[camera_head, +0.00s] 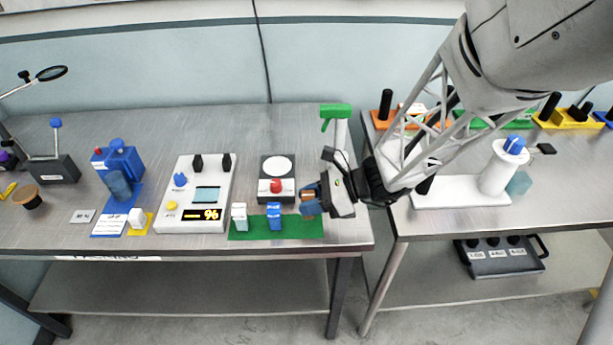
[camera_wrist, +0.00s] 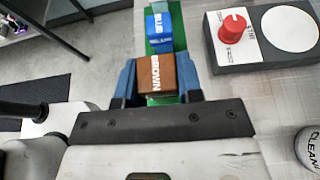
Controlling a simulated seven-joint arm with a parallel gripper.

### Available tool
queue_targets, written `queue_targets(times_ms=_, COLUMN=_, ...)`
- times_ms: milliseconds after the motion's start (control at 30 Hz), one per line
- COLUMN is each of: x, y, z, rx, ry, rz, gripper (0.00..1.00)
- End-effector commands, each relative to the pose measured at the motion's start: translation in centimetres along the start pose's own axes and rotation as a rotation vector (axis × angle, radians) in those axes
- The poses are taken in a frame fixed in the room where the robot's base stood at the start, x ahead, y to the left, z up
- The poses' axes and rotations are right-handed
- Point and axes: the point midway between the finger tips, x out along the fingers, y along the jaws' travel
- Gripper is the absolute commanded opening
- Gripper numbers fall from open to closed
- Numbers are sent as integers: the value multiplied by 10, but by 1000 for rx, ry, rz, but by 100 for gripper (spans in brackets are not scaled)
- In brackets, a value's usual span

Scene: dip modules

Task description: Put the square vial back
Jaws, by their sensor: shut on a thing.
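My gripper (camera_head: 316,197) is shut on a square brown vial (camera_wrist: 157,76), with one blue-grey finger on each side of it. A white vial (camera_head: 239,214) stands at the mat's left end.
Behind the mat is a black stirrer with a red knob (camera_head: 276,186) and white plate. A white device (camera_head: 197,190) with a lit display stands left. A green-topped post (camera_head: 336,113) is at the table's back right. A gap separates the two tables.

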Motion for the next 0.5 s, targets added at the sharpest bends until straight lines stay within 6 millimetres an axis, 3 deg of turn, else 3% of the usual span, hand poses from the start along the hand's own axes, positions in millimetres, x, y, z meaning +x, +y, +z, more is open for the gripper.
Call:
queue_targets(times_ms=333, x=0, y=0, z=-1, rx=1, ry=0, rz=0, gripper=6)
queue_targets(times_ms=500, x=5, y=0, z=-13, rx=4, ry=0, rz=0, gripper=6)
